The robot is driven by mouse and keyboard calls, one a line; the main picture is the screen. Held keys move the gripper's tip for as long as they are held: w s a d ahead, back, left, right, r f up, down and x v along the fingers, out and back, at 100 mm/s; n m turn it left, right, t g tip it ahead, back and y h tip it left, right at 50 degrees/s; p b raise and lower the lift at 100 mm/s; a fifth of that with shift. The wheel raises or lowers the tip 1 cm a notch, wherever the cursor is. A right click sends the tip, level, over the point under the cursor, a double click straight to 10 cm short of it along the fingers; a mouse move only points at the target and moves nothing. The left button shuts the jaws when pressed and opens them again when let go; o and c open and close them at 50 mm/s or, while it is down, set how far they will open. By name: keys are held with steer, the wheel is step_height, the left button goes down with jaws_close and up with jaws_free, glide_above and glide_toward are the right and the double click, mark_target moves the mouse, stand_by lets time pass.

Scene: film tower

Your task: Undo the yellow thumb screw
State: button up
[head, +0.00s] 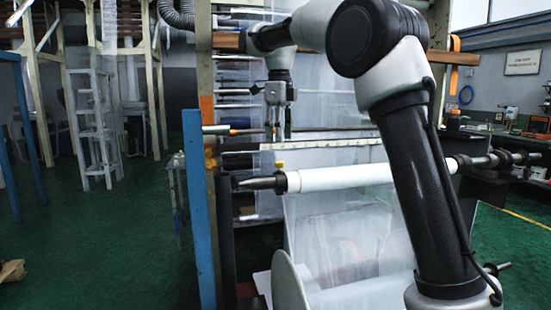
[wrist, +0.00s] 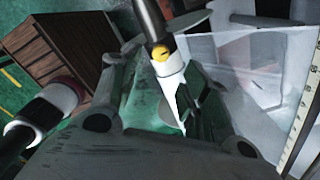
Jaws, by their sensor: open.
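The yellow thumb screw (wrist: 160,51) shows in the wrist view as a small round yellow head near the top middle, beside the end of a grey bar and a white strip. In the head view a tiny yellow spot (head: 279,165) shows just above the film roller, probably the same screw. My gripper (head: 278,138) points down above that spot, with a gap between them. In the wrist view my gripper (wrist: 160,82) is open and empty.
The white film roller (head: 340,177) on a dark shaft runs across below my gripper. A clear film sheet (wrist: 245,70) and a ruler (wrist: 303,120) lie to the right in the wrist view. A blue post (head: 198,210) stands left, with open green floor beyond.

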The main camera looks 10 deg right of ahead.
mark_target(279, 162)
step_height(279, 162, down, 8)
steer(key=shift+r, duration=0.15)
stand_by(0.3)
jaws_close()
